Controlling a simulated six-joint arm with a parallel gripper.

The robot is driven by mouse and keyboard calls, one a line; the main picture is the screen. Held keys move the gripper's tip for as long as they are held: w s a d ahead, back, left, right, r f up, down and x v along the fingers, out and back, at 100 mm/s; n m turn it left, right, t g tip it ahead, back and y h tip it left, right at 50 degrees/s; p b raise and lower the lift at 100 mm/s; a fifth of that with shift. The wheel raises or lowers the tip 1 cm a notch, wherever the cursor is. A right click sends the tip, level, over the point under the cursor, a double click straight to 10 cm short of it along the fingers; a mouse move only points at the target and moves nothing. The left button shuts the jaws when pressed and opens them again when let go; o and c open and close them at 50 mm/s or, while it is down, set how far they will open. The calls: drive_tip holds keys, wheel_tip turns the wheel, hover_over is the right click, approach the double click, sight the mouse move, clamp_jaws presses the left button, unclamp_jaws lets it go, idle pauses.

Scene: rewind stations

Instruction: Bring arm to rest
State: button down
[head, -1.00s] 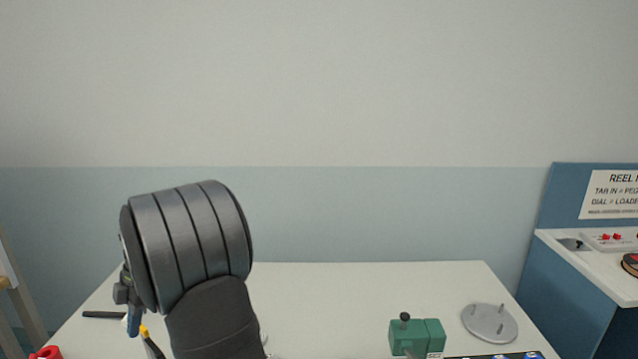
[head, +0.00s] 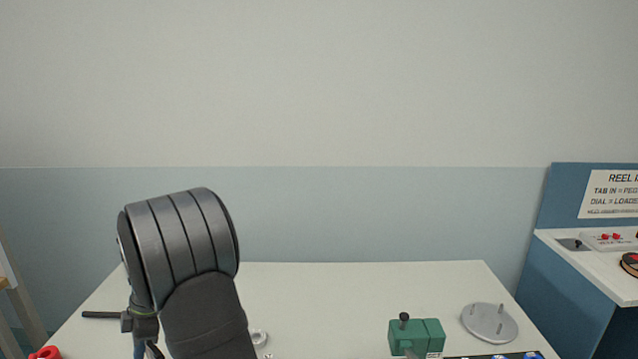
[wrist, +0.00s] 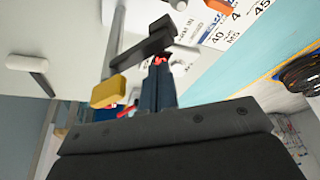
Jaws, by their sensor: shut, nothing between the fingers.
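My arm stands at the left of the head view as a big dark grey ribbed link with a black sleeve below it. My gripper (wrist: 160,70) shows in the wrist view as narrow dark blue fingers with a bit of red near the tip. It is shut and empty. In the head view only a small blue and black part of the wrist end shows low beside the link, and the fingertips cannot be made out. A dark bar with a yellow end block (wrist: 108,92) lies across the fingertips in the wrist view; I cannot tell whether they touch.
The white table (head: 320,300) is mostly clear in its middle. A green block with a black knob (head: 415,335) and a grey pegged disc (head: 489,323) stand at right. A red ring (head: 46,353) and a black handle (head: 100,315) are at left. A blue station (head: 575,270) bounds the right.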

drive_tip(key=s+a, duration=0.2)
drive_tip(key=a, duration=0.2)
drive_tip(key=w+d+r+n+h, duration=0.1)
drive_tip(key=w+r+n, duration=0.1)
drive_tip(key=r+n, duration=0.4)
drive_tip(key=w+d+r+n+t+h, duration=0.1)
drive_tip(key=w+r+n, duration=0.2)
drive_tip(key=r+n, duration=0.3)
drive_tip(key=shift+w+d+r+t, duration=0.15)
drive_tip(key=shift+r+t, duration=0.15)
drive_tip(key=shift+r, duration=2.25)
